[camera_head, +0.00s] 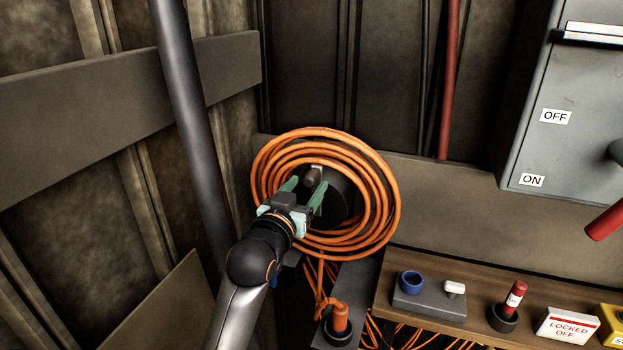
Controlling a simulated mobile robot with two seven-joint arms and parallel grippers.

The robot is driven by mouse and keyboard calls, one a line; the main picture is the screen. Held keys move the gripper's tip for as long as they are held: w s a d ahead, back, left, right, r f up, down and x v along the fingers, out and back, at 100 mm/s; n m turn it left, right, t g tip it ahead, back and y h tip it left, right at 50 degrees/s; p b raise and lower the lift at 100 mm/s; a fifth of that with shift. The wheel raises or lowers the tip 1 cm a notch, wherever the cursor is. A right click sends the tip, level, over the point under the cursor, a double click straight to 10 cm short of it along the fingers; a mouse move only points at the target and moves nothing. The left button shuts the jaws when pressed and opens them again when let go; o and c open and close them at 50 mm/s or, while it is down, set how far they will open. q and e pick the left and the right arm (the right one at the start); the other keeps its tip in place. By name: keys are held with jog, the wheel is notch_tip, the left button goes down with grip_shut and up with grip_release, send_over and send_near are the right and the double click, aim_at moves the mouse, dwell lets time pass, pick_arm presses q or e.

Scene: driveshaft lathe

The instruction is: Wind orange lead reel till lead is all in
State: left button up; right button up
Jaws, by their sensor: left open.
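The orange lead reel (383,196) hangs at the middle of the view, with several loops of orange lead wound around a dark hub (342,196). A small dark crank knob (314,176) stands out near the hub. My left gripper (305,188) is open, its green fingers on either side of the knob; whether they touch it I cannot tell. Loose orange lead (319,285) hangs below the reel, and more lies tangled under the shelf. An orange plug (340,317) stands upright in a dark holder below the reel. My right gripper is not in view.
A wooden shelf (478,284) at lower right bears a grey block with a blue ring (410,282), a red-topped item (515,296) and a "LOCKED OFF" sign (568,327). A grey switch box (562,100) with a red handle (604,222) is at right.

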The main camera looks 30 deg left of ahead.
pick_arm(q)
jog(key=shift+x, duration=1.7)
grip_shut()
